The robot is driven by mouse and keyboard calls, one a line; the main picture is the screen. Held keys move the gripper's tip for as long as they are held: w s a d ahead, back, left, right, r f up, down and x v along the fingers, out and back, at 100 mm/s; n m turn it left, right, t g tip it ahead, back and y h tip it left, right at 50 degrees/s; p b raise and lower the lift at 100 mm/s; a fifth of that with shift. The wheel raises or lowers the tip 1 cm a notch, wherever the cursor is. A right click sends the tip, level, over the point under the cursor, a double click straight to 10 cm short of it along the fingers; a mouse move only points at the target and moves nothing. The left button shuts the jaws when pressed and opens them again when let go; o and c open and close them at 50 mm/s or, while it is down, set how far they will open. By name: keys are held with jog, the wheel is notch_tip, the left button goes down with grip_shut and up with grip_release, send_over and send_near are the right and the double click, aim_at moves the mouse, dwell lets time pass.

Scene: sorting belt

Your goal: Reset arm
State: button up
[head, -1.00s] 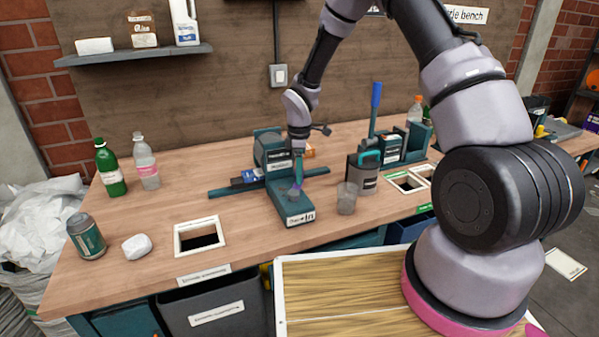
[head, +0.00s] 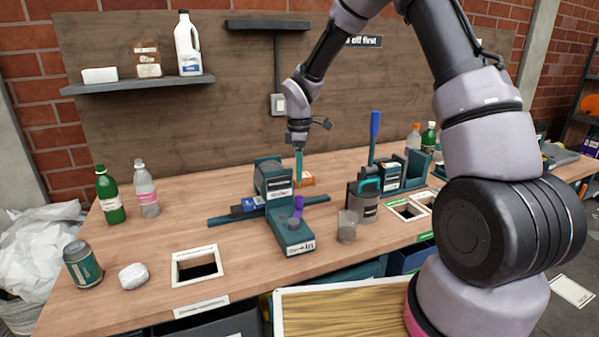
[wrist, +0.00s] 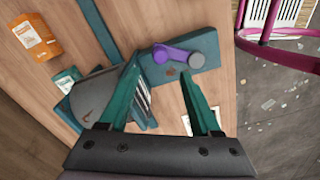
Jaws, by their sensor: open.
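My gripper (head: 299,168) is raised above the back part of the teal bench device (head: 290,232). It also shows in the wrist view (wrist: 160,72), where its two teal fingers are spread apart with nothing held between them. A purple piece (head: 298,206) stands at the grey round part on the front of the device, below and apart from my fingers. In the wrist view the purple piece (wrist: 172,54) lies ahead of the fingertips. My arm reaches across the right side of the head view and hides part of the bench.
A white-framed opening (head: 196,266), a can (head: 83,265), a white lump (head: 133,276) and two bottles (head: 110,195) are on the left. A shelf (head: 140,84) hangs behind.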

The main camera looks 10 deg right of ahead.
jog(key=s+d+r+m+t, duration=0.1)
jog(key=s+d+r+m, duration=0.2)
jog(key=r, duration=0.4)
jog(key=s+d+r+m+t, duration=0.1)
jog(key=s+d+r+m, duration=0.2)
jog(key=r, duration=0.3)
jog(key=s+d+r+m+t, duration=0.1)
jog(key=s+d+r+m, duration=0.25)
jog(key=r, duration=0.35)
jog(key=s+d+r+m+t+y, duration=0.1)
jog(key=s+d+r+m+t, duration=0.1)
jog(key=s, duration=0.6)
jog(key=s+d+r+m+t+y, duration=0.1)
jog(key=s+d+r+m+t, duration=0.1)
jog(key=s+d+r+m, duration=0.2)
jog(key=s+r+m, duration=0.3)
jog(key=s+m, duration=0.2)
